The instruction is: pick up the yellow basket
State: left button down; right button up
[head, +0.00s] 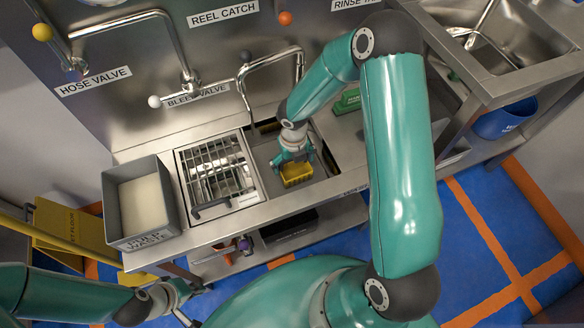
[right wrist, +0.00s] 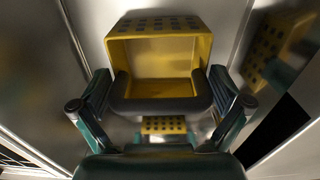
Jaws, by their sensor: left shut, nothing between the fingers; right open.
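The yellow basket (head: 298,175) sits in the steel sink basin (head: 318,176) in the head view. It also shows in the right wrist view (right wrist: 160,45), with its hollow inside, rows of holes and a dark grey handle (right wrist: 160,104) facing my gripper. My right gripper (head: 291,156) is at the basket, directly behind and above it in the head view. In the right wrist view its open fingers (right wrist: 160,100) lie on either side of the handle; I cannot tell whether they touch it. My left gripper (head: 180,291) is shut and empty, low in front of the counter.
A slatted metal rack (head: 217,172) lies left of the basin, and a grey bin (head: 112,206) stands further left. A tap (head: 270,57) arches behind the basin. A green object (head: 347,102) stands right of it. A blue bucket (head: 503,119) is at the right.

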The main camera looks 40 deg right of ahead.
jog(key=shift+f, duration=0.6)
jog(key=c, duration=0.9)
jog(key=shift+s+r, duration=0.1)
